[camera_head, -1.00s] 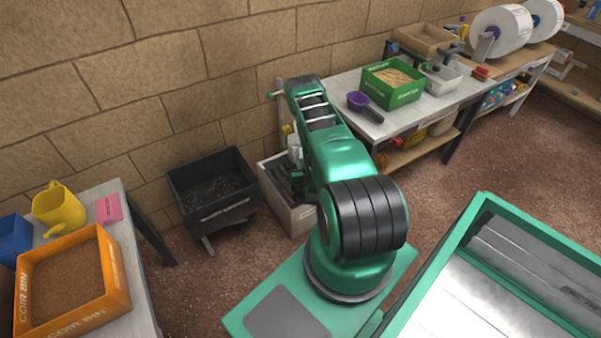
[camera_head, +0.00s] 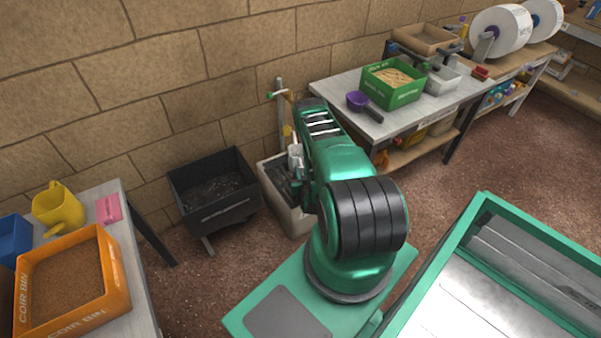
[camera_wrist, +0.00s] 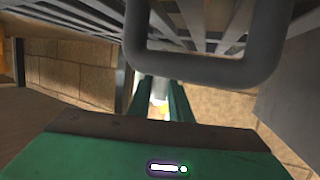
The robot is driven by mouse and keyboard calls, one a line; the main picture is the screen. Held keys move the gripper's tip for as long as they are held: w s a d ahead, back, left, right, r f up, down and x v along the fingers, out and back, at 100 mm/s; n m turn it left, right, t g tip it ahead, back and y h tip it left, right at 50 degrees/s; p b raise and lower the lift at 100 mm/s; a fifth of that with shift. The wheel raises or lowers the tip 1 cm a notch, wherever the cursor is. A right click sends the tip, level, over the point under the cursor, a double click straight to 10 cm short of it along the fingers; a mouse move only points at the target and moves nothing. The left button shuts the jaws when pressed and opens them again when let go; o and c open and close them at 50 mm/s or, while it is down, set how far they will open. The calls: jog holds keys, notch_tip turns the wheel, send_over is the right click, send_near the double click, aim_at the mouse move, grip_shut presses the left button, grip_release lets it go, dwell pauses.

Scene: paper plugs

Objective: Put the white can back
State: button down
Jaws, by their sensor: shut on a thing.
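My gripper (camera_wrist: 160,98) shows in the wrist view as two dark green fingers, close together with a small pale and yellow patch between them. In the head view my forearm hides most of it. A small whitish thing (camera_head: 295,156), which looks like the white can, shows at the left of my forearm, above a grey box (camera_head: 301,222) on the floor by the wall. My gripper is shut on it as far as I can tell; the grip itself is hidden. A grey bent bar (camera_wrist: 210,78) crosses the wrist view close above the fingers; I cannot tell what it belongs to.
A black cart (camera_head: 215,210) stands left of the grey box. A thin post (camera_head: 281,105) rises behind the box. A workbench (camera_head: 425,118) with a green bin (camera_head: 393,95) is at the right. A table with an orange bin (camera_head: 118,270) and yellow jug (camera_head: 60,210) is at the left.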

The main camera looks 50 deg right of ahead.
jog(key=c, duration=1.6)
grip_release()
